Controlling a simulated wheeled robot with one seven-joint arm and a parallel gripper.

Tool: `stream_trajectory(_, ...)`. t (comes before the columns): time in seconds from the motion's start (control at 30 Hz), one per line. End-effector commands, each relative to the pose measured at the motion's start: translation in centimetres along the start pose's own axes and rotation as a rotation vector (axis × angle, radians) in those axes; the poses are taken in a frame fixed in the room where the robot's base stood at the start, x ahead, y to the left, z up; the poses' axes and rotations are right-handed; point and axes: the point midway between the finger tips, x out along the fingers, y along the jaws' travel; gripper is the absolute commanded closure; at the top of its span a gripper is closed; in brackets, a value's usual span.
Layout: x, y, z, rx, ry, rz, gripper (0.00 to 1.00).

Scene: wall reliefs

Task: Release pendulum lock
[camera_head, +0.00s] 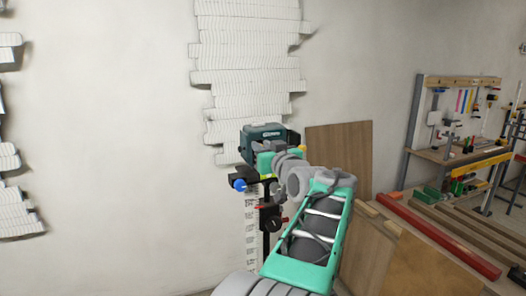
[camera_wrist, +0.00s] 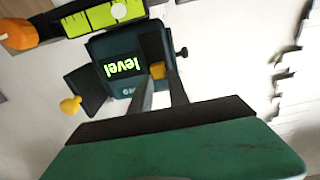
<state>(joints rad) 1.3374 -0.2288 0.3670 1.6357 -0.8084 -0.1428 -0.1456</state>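A dark teal laser level (camera_wrist: 108,48) with bright "level" lettering, seen upside down, fills the upper middle of the wrist view. In the head view the level (camera_head: 262,132) sits on top of a stand in front of the wall. A small yellow knob (camera_wrist: 157,71) is on its side, between my gripper's two grey fingertips (camera_wrist: 159,76). The fingers are apart; whether they touch the knob cannot be told. A second yellow knob (camera_wrist: 70,105) is on a dark flap at the left. Which part is the pendulum lock is not clear. In the head view my arm hides my fingers.
A yellow-green bar (camera_wrist: 105,14) and an orange knob (camera_wrist: 17,33) are beside the level. A black knob (camera_wrist: 181,52) sticks out at its right. The stand has a white scale (camera_head: 251,235). A layered wall relief (camera_head: 247,60) is behind; boards and a workbench (camera_head: 455,153) are right.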

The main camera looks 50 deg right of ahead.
Motion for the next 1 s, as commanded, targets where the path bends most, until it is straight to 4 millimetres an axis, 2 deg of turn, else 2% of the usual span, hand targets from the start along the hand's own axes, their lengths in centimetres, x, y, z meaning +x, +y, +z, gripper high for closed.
stream_trajectory(0.03, -0.1, 0.0, -0.4, -0.004, 0.005, 0.000, 0.74)
stream_trajectory(0.23, 0.0, 0.0, -0.2, -0.002, 0.001, 0.000, 0.58)
stream_trajectory(0.53, -0.4, 0.0, 0.0, -0.002, 0.000, 0.000, 0.58)
stream_trajectory(0.63, -1.9, 0.1, 0.1, -0.003, 0.001, 0.003, 0.58)
stream_trajectory(0.83, -6.1, 0.1, 0.1, -0.004, 0.002, 0.005, 0.58)
stream_trajectory(1.0, -7.8, 0.0, -0.1, -0.003, 0.000, 0.001, 0.58)
